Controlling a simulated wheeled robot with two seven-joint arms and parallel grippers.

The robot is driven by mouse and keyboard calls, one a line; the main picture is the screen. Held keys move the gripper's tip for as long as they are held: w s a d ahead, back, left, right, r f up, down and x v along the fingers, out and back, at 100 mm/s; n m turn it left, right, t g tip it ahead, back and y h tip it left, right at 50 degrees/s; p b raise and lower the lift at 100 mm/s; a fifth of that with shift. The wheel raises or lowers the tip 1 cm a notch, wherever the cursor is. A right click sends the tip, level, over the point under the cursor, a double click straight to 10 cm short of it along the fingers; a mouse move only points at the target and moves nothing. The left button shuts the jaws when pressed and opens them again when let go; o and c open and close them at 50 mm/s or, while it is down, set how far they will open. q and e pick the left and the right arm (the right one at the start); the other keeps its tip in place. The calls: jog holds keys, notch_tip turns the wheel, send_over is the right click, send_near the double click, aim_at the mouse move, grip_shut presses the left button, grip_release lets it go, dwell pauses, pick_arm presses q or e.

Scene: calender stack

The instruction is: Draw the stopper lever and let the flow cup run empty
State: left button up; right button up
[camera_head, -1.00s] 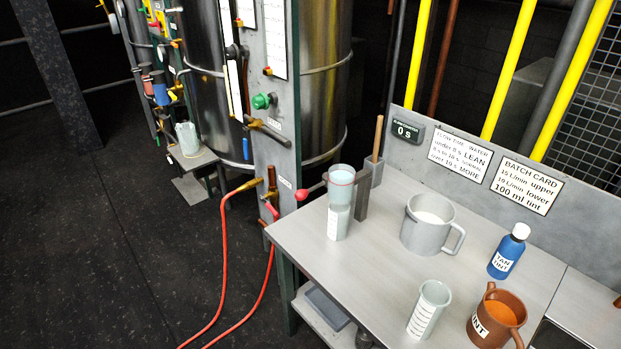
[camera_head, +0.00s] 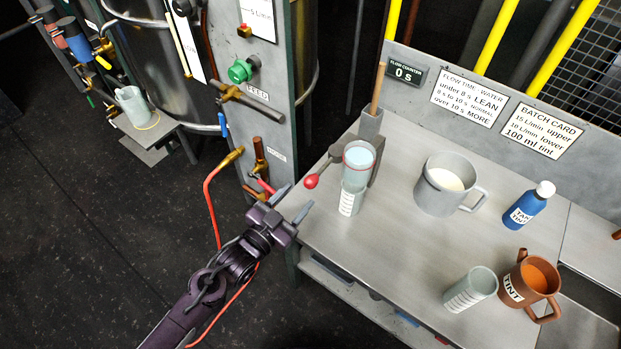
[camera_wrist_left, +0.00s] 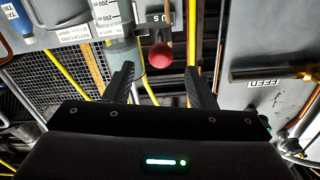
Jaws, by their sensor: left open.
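The flow cup (camera_head: 359,156) holds pale blue liquid and sits on a stand above a graduated cylinder (camera_head: 350,198) at the table's left end. The stopper lever's red knob (camera_head: 312,181) sticks out to the left of the cup. My left gripper (camera_head: 295,202) is open and empty, a little below and left of the knob, not touching it. In the left wrist view the red knob (camera_wrist_left: 160,56) shows ahead, just beyond the open fingers (camera_wrist_left: 160,85). The flow counter (camera_head: 404,72) reads 0 s. My right gripper is not in view.
A grey jug (camera_head: 440,184) of whitish liquid, a blue tint bottle (camera_head: 527,206), an empty graduated cup (camera_head: 470,290) and a brown tint jug (camera_head: 532,283) stand on the table (camera_head: 400,242). The green-knobbed panel (camera_head: 240,70) and red hose (camera_head: 211,205) are close left of the gripper.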

aim_at(310, 182)
pick_arm(q)
jog(key=p+x, duration=0.1)
jog(key=x, duration=0.5)
jog(key=shift+w+d, duration=0.15)
jog(key=shift+w, duration=0.05)
grip_shut()
